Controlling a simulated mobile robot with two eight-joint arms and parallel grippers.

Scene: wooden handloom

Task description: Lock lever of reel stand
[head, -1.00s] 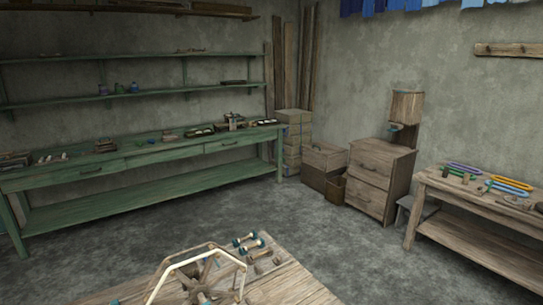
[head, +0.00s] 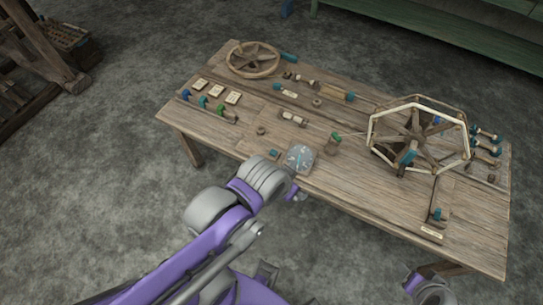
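The reel stand (head: 417,138) is on the right part of the wooden table, with a pale many-sided rim, dark wooden spokes and a teal piece at its front. A small upright lever with a teal grip (head: 439,214) stands on the table in front of the reel, near a paper label (head: 432,232). Which teal part is the lock lever I cannot tell for sure. My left arm, purple and grey, reaches in from the lower left to the table's front edge; its fingers are not clear at its end (head: 292,192). A grey part of my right arm shows at the bottom right, its fingers not distinguishable.
A green bench (head: 440,30) stands behind. A dark wooden frame (head: 45,45) is at the far left. Open floor surrounds the table.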

